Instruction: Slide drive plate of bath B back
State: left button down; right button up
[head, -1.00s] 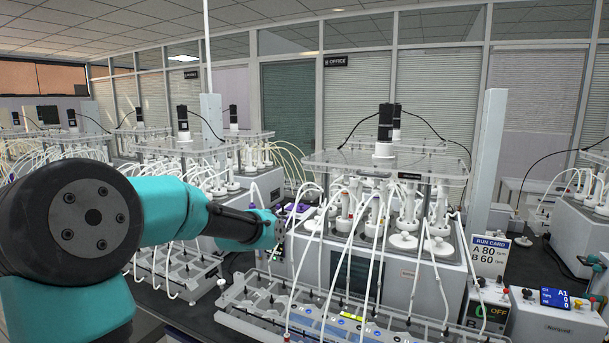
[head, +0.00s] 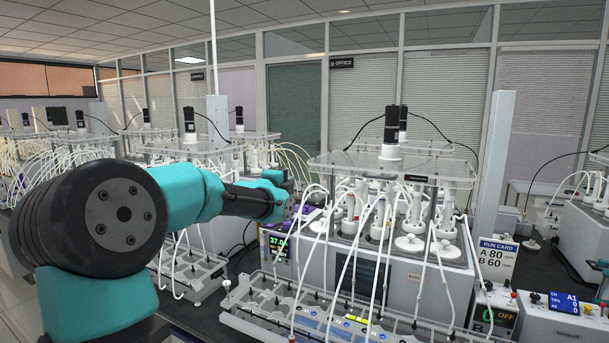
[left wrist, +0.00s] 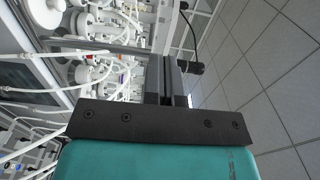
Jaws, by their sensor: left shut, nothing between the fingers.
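White tubes run down to a clear-topped tray (head: 262,316) in front of the bath. A purple-edged display (head: 279,248) stands left of it. A run card (head: 497,258) and control boxes (head: 560,318) are at right. More baths (head: 188,155) stand behind my arm.

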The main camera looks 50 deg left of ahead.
aim_at(308, 171)
pick_arm(q)
jog(key=x, duration=1.1)
jog(key=shift+w, duration=0.15)
jog(key=shift+a, duration=0.1)
